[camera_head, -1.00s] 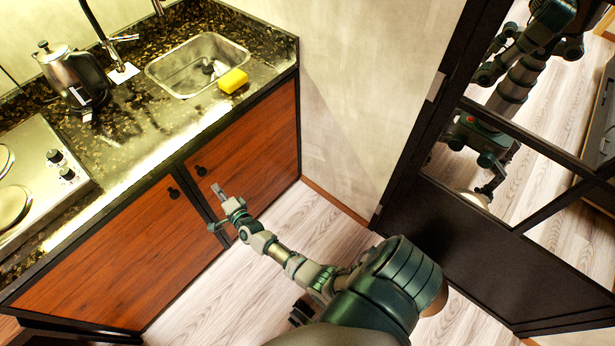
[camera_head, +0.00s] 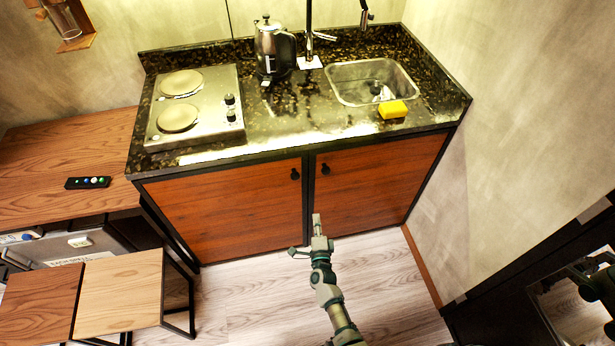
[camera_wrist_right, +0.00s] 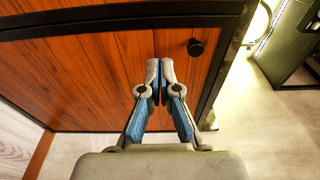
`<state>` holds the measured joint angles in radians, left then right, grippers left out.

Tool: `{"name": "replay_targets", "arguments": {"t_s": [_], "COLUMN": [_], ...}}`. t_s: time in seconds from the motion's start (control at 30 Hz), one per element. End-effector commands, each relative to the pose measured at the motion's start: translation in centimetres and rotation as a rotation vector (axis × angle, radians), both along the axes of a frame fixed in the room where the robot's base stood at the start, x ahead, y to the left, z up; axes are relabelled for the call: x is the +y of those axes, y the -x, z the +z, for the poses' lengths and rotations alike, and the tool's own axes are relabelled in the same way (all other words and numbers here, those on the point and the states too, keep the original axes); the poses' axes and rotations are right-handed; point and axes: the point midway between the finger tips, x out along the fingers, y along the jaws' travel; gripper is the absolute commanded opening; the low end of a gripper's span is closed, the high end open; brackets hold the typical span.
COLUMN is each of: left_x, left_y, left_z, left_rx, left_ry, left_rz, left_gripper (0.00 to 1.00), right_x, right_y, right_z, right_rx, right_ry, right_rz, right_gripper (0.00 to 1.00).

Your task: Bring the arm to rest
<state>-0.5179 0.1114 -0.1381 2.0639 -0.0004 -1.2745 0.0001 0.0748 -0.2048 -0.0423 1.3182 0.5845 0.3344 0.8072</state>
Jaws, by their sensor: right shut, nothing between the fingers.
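My right arm reaches up from the bottom of the head view, stretched toward the low kitchen cabinet. My right gripper (camera_head: 317,222) is shut and empty in front of the cabinet's right door (camera_head: 375,185). In the right wrist view the two fingertips of the gripper (camera_wrist_right: 160,75) meet, with a wooden door and its round dark knob (camera_wrist_right: 195,47) beyond them. I cannot tell the exact gap between fingertips and door. My left gripper is not in view.
The granite counter (camera_head: 290,130) holds a two-plate stove (camera_head: 197,107), a kettle (camera_head: 273,50), a sink (camera_head: 350,90) and a yellow sponge (camera_head: 392,109). A wooden table (camera_head: 70,160) and stools (camera_head: 120,292) stand left. A dark-framed mirror (camera_head: 575,310) is at lower right. Floor around the arm is clear.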

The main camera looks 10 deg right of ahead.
Motion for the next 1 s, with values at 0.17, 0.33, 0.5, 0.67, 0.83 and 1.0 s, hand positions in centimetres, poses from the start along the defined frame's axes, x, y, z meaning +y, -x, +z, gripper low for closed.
{"name": "replay_targets", "arguments": {"t_s": [0.17,0.33,0.5,0.67,0.83,1.0], "left_x": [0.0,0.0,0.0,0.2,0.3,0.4], "left_y": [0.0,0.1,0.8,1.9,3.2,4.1], "left_z": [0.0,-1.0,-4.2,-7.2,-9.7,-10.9], "left_rx": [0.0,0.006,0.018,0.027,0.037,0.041], "left_ry": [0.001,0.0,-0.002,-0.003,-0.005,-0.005], "left_rz": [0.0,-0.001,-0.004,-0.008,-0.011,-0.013], "left_gripper": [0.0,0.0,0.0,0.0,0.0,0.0], "right_x": [-0.1,0.7,2.0,0.7,-2.6,-5.2], "right_y": [0.1,1.9,9.7,20.9,31.8,38.1], "right_z": [0.0,-2.6,-11.0,-18.6,-22.7,-23.9], "right_rx": [0.0,0.108,0.425,0.727,0.966,1.094], "right_ry": [0.0,0.136,0.542,0.922,1.202,1.337], "right_rz": [0.0,0.092,0.396,0.745,1.077,1.28], "right_gripper": [0.0,0.0,0.0,0.0,0.0,0.0]}}
